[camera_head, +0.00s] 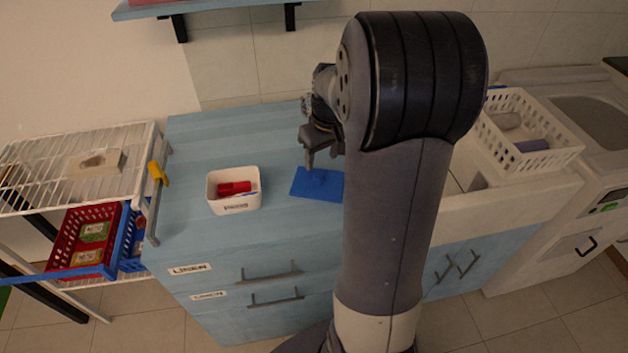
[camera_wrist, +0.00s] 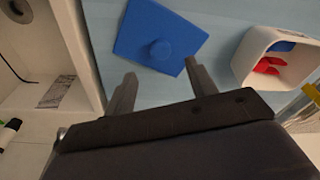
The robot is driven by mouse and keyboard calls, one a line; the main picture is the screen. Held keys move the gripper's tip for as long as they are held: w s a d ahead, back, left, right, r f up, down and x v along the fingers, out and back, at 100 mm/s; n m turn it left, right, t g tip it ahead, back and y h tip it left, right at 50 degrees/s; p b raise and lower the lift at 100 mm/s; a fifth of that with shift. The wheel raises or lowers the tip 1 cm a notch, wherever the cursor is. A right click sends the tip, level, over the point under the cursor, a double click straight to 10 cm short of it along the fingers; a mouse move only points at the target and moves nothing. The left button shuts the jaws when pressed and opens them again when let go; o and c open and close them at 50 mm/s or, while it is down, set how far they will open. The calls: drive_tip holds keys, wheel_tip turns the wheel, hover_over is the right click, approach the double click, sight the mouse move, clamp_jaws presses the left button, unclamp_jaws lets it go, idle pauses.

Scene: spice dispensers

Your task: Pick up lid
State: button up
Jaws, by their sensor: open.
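The lid is a flat blue square with a round knob in its middle. It lies on the light blue counter, and it shows in the head view (camera_head: 312,186) just below my gripper (camera_head: 322,158). In the wrist view the lid (camera_wrist: 178,28) lies beyond the fingertips, with its knob ahead of the gap between them. My gripper (camera_wrist: 157,76) is open and empty, its two fingers apart and not around the knob. My arm hides the right end of the lid in the head view.
A white box (camera_head: 236,203) with red and blue things inside stands on the counter (camera_head: 200,150) left of the lid. A white basket (camera_head: 545,160) stands at the right near a sink. A wire rack (camera_head: 60,180) with a red basket (camera_head: 72,262) is at the left.

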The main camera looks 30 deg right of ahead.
sight(319, 176)
drive_tip(key=f, duration=0.5)
drive_tip(key=f+p, duration=0.1)
drive_tip(key=f, duration=0.1)
drive_tip(key=shift+w+a+f, duration=0.1)
drive_tip(key=shift+w+f, duration=0.1)
drive_tip(key=shift+w, duration=0.2)
drive_tip(key=c, duration=1.1)
